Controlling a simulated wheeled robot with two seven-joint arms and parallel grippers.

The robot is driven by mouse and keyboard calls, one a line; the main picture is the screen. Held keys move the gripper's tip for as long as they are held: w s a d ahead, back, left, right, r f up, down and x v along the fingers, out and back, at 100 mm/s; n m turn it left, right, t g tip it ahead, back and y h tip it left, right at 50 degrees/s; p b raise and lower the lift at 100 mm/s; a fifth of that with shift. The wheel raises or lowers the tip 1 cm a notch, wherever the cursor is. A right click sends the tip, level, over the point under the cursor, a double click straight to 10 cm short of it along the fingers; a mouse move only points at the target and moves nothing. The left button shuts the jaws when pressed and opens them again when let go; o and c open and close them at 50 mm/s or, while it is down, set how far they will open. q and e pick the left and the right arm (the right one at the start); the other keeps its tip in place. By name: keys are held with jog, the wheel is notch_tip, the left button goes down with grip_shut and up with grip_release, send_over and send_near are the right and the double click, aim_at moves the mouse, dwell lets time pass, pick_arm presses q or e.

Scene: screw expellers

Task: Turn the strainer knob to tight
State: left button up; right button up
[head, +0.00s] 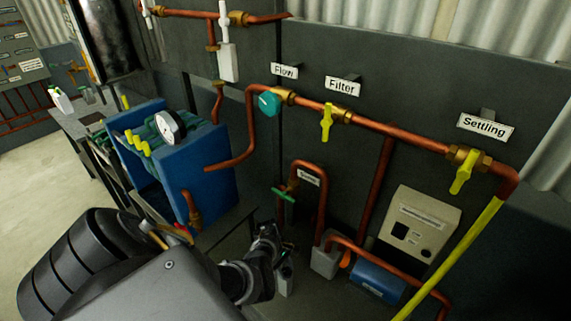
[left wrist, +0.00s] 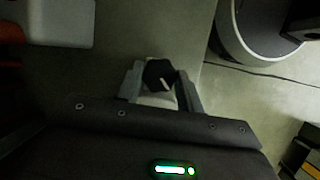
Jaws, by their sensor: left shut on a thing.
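A dark knob (left wrist: 159,72) with a pale pointer line sits on a pale body between the fingers of my left gripper (left wrist: 161,84) in the left wrist view. My left gripper is shut on this knob, one finger on each side. In the head view my left gripper (head: 284,262) reaches low in front of the wall, beside the pipework. There the knob is mostly hidden by the gripper, and I cannot read a strainer label or a tight mark. My right gripper is not in view.
A copper pipe (head: 390,132) runs along the wall with valves labelled Flow, Filter and Settling. A green-handled valve (head: 284,194) stands just above the gripper. A blue machine (head: 213,165) is at left, a blue cylinder (head: 378,281) and beige box (head: 419,228) at right.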

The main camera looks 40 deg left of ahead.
pick_arm(q)
jog(key=m+g, duration=0.1)
jog(key=m, duration=0.3)
jog(key=shift+w+a+g, duration=0.1)
jog(key=shift+g, duration=0.3)
jog(key=shift+w+m+g+y+b, duration=0.1)
jog(key=shift+m+g+y+b, duration=0.25)
jog(key=shift+m, duration=0.75)
jog(key=shift+m+g+y+b, duration=0.25)
jog(key=shift+m+g, duration=0.1)
jog(key=shift+m, duration=0.75)
jog(key=o, duration=1)
jog(key=shift+w+r+p, duration=0.15)
jog(key=shift+r+p, duration=0.2)
jog(key=shift+r, duration=0.15)
jog(key=p+v, duration=0.2)
jog(key=v, duration=0.7)
jog(key=shift+a+r, duration=0.2)
jog(key=shift+r, duration=0.15)
jog(key=shift+w, duration=0.15)
